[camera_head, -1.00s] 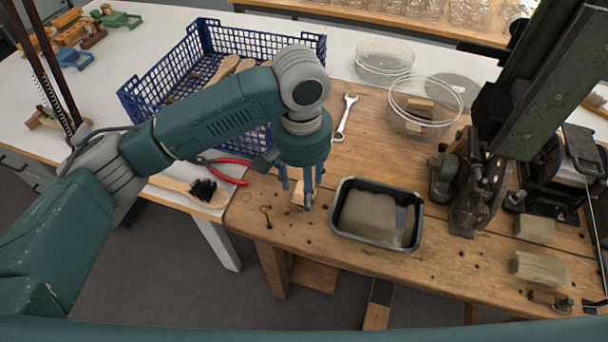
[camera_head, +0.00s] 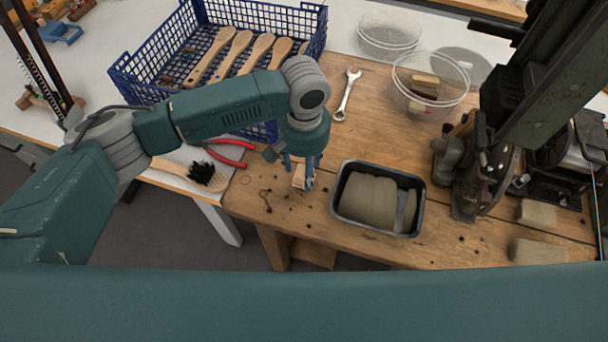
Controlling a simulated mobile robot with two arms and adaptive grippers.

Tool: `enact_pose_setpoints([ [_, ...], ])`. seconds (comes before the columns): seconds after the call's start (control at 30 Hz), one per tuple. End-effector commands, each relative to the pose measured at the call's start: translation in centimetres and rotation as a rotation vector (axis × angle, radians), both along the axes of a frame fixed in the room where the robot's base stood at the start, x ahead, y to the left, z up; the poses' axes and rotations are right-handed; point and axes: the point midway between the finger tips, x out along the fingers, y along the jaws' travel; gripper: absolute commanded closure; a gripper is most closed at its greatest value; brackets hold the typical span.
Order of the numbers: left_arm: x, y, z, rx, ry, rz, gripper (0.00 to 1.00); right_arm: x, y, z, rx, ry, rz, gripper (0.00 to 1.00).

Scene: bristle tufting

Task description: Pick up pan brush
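My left gripper (camera_head: 299,174) points down over the wooden bench near its front edge. Its fingers are apart, with a small pale wooden block (camera_head: 299,181) between or just behind them; I cannot tell if they touch it. A brush with a pale wooden body and black bristles (camera_head: 206,174) lies on the white table's front edge, left of the gripper and apart from it. I cannot tell which of these is the pan brush. My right gripper is not in view.
A black tray (camera_head: 336,190) holding a grey-brown block stands right of the gripper. Red pliers (camera_head: 228,153) lie to its left. A blue crate (camera_head: 150,92) holds several wooden brush bodies. A wrench (camera_head: 347,95), clear tubs (camera_head: 431,80) and a dark machine (camera_head: 478,165) stand behind and right.

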Motion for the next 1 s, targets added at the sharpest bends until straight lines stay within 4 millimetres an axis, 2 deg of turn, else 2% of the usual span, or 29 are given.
enact_pose_setpoints([
  [0.03,-0.1,0.0,-0.6,0.001,0.002,0.0,0.48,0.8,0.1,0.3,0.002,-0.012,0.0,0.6],
  [0.13,-0.1,0.0,-1.4,0.0,0.001,-0.001,0.48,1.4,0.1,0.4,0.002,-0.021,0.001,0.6],
  [0.37,-0.1,0.0,-1.7,0.0,-0.001,-0.001,0.48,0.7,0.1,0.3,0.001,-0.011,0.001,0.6],
  [0.47,-0.1,0.0,-1.7,0.0,-0.001,-0.001,0.64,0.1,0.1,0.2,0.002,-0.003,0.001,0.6],
  [0.6,-0.1,0.0,-1.7,0.0,0.0,-0.001,0.92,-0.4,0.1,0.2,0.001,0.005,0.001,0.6],
  [1.0,-0.1,0.1,-1.6,0.0,0.001,-0.001,0.91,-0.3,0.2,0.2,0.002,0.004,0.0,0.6],
])
